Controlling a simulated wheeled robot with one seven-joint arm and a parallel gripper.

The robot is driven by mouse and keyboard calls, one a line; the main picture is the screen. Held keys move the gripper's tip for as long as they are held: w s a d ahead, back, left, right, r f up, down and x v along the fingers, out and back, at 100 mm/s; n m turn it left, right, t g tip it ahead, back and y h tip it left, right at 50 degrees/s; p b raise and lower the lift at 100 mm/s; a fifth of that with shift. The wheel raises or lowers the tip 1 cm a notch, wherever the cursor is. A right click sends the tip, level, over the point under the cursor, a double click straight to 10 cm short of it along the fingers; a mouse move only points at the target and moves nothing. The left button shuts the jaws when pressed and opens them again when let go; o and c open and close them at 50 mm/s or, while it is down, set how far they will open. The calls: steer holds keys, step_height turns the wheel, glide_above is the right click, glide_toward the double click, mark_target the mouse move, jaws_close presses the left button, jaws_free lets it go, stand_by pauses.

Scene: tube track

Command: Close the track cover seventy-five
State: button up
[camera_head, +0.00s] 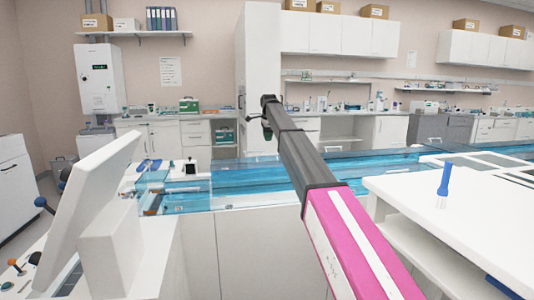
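A blue see-through track cover (255,175) runs left to right across the middle of the view, between white cabinets. More blue covering continues to the right, behind my arm (310,160). I cannot read a number on any section, nor tell which one is seventy-five or how far it is open. My arm reaches forward and up across the track. My gripper (261,117) is small and dark at its far end and appears above the track in the picture. Its fingers are too small to tell if they are open or shut, and I see nothing clearly held.
A white monitor-like panel (95,195) stands close at the left, near knobbed controls. A white counter (470,215) with a blue-topped upright tool (444,180) is close at the right. Benches, cabinets and a green box (189,104) line the back wall.

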steer(key=f, duration=0.3)
steer(key=w+f, duration=0.1)
steer(key=f, duration=0.5)
steer(key=shift+w+a+f, duration=0.15)
steer(key=shift+w+a, duration=0.05)
steer(key=shift+w, duration=0.2)
steer(key=shift+c, duration=0.3)
steer(key=shift+s, duration=0.1)
jaws_close()
